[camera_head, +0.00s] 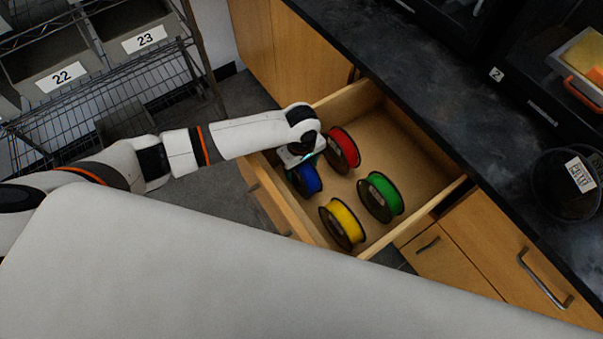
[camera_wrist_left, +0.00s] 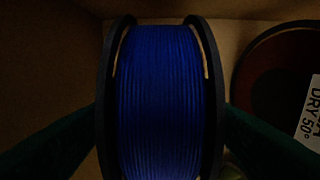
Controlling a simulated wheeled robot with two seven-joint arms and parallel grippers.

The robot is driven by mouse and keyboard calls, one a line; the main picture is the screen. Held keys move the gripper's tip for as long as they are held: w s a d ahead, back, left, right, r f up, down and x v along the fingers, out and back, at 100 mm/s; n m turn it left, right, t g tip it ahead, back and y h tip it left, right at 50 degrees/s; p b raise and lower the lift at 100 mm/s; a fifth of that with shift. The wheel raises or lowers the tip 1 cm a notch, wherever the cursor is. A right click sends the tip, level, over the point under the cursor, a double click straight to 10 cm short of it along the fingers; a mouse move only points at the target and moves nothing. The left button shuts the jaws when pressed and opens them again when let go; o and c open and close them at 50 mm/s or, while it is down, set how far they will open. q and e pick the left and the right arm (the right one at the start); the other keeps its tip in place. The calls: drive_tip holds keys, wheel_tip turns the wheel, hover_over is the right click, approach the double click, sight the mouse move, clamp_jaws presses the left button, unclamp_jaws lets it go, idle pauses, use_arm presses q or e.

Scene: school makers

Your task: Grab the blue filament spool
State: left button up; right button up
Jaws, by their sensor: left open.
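The blue filament spool (camera_head: 308,180) stands on edge in the open wooden drawer, at its near left corner, partly hidden by my left wrist. In the left wrist view the blue spool (camera_wrist_left: 160,100) fills the middle, with its two black flanges upright. My left gripper (camera_head: 304,160) is down in the drawer over the blue spool. It is open, with one dark green finger on each side of the spool (camera_wrist_left: 160,140). Whether the fingers touch the flanges I cannot tell. My right gripper is not in view.
A red spool (camera_head: 346,147) stands close beside the blue one, and a green spool (camera_head: 384,196) and a yellow spool (camera_head: 347,222) are farther right. The drawer's front wall (camera_head: 290,212) and back left wall (camera_head: 345,103) enclose them. A dark countertop (camera_head: 400,65) lies behind.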

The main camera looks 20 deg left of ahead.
use_arm(q)
drive_tip(key=shift+f, duration=0.15)
drive_tip(key=c, duration=1.3)
